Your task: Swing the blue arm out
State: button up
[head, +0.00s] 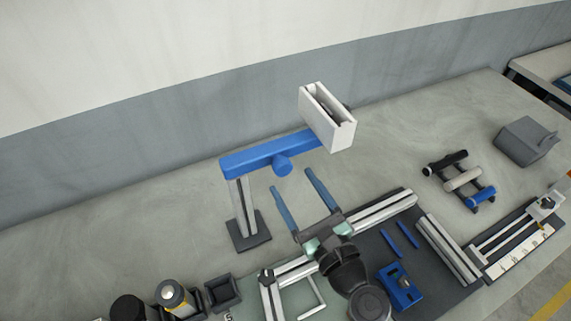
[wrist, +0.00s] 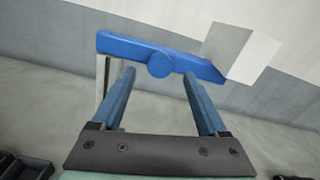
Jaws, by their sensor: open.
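The blue arm (head: 256,157) is a horizontal bar on top of a grey post (head: 242,208) with a dark square base. A round blue knob (head: 283,165) sticks out from its middle, towards my gripper. A white open box (head: 341,133) sits at the arm's right end. My gripper (head: 291,180) is open and empty, with its two blue fingers pointing at the arm. In the wrist view the blue arm (wrist: 120,47) spans above the fingertips, and the knob (wrist: 160,64) lies between the two fingers (wrist: 158,74). I cannot tell whether the fingers reach around the knob.
A rack of rollers (head: 461,179) and a grey box (head: 525,141) stand at the right. Below are metal rails (head: 384,210), a blue block (head: 400,288) and a ruler fixture (head: 518,245). Small dark bins (head: 222,292) and a canister (head: 174,297) stand at lower left. The table left of the post is clear.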

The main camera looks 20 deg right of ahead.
aim_at(285, 170)
jog(key=shift+w+a+p, duration=0.1)
jog(key=shift+w+p, duration=0.2)
jog(key=shift+w, duration=2)
grip_shut()
